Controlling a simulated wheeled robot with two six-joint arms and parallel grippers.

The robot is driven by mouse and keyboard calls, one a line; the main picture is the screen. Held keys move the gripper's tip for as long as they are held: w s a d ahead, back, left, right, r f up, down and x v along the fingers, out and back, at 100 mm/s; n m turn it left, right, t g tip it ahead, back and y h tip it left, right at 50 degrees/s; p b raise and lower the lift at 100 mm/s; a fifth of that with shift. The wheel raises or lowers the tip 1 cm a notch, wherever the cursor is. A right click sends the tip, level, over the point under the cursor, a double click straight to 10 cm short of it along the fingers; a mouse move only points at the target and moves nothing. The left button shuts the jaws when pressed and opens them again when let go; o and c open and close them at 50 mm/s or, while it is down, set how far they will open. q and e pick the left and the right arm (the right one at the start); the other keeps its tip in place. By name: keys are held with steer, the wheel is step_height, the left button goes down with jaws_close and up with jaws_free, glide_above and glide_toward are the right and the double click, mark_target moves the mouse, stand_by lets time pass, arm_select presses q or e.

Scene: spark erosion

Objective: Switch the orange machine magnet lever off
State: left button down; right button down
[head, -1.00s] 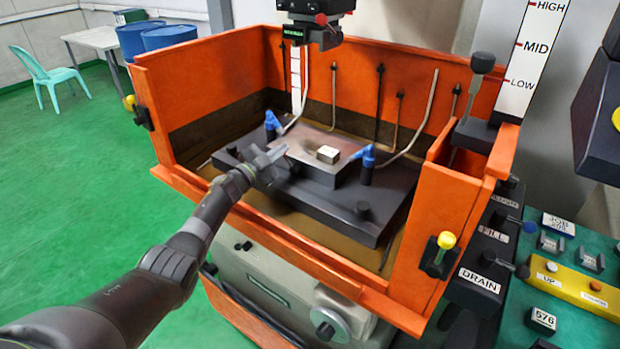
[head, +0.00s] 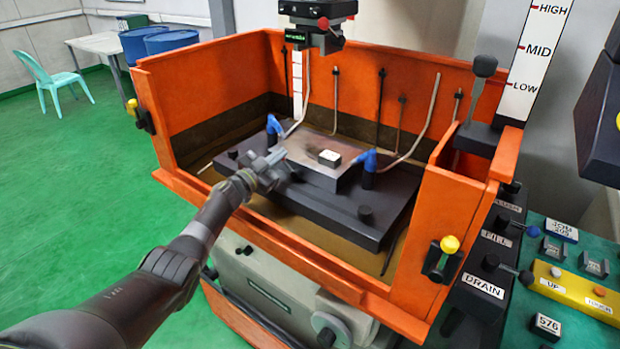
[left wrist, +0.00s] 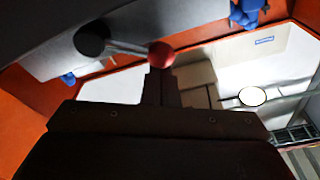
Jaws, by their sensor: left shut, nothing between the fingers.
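The orange machine (head: 210,85) is an open-topped tank with a dark magnet block (head: 320,210) inside. In the left wrist view a lever with a red ball end (left wrist: 161,55) runs from a round black pivot (left wrist: 92,38) on a grey face. I take it for the magnet lever; it cannot be made out in the head view. My left gripper (head: 284,168) is shut and empty, over the near left side of the block. Its dark fingers (left wrist: 160,88) show just below the red ball; I cannot tell whether they touch it. My right gripper is out of view.
A machine head (head: 317,25) hangs above. A black-knobbed lever (head: 484,66) and a control panel (head: 570,270) are at the right. Tank walls surround the block.

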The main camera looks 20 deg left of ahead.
arm_select(q)
step_height(320, 180, up, 10)
steer(key=p, duration=0.3)
steer(key=shift+f, duration=0.1)
stand_by(0.6)
